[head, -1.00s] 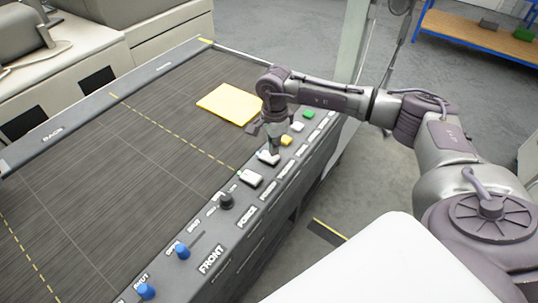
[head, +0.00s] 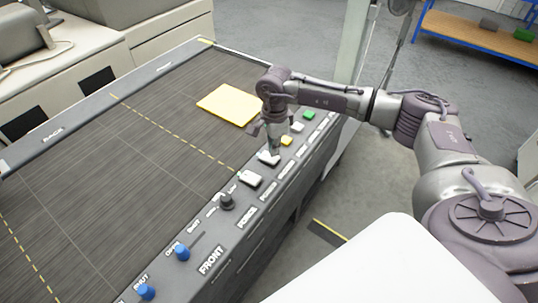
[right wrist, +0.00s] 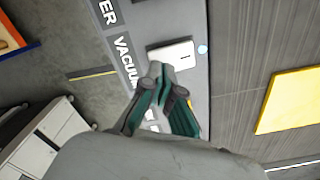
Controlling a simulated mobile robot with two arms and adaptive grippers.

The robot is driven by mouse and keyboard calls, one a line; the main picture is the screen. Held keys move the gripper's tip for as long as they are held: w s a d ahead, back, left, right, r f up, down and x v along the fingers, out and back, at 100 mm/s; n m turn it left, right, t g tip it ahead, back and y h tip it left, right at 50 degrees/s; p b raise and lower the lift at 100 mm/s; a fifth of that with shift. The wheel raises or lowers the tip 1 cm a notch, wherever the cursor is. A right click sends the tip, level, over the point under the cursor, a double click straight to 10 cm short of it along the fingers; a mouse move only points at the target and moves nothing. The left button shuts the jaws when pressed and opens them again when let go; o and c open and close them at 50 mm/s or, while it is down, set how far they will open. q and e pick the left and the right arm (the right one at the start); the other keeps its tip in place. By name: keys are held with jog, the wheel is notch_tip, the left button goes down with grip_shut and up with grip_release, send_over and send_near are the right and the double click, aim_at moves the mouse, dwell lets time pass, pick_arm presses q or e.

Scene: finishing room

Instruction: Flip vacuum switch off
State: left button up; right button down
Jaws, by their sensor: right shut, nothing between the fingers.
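The vacuum switch (head: 268,158) is a white rocker on the grey front panel, second in the row of white switches. In the right wrist view, the white rocker (right wrist: 172,55) sits beside the VACUUM label (right wrist: 125,60), with a small pale lamp (right wrist: 203,49) at its other end. My right gripper (head: 272,151) points down over this switch, shut and empty. In the right wrist view, its closed fingertips (right wrist: 160,70) overlap the rocker's near edge; I cannot tell whether they touch it. The left gripper is not in view.
Another white switch (head: 250,178), a black knob (head: 227,201) and blue knobs (head: 182,252) lie nearer along the panel. A yellow sheet (head: 229,104) rests on the dark table bed (head: 130,160).

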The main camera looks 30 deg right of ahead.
aim_at(274, 158)
jog(key=shift+f+b, duration=1.05)
jog(key=shift+f, duration=0.15)
dwell(0.5)
jog(key=shift+r+p, duration=1.95)
jog(key=shift+r, duration=1.6)
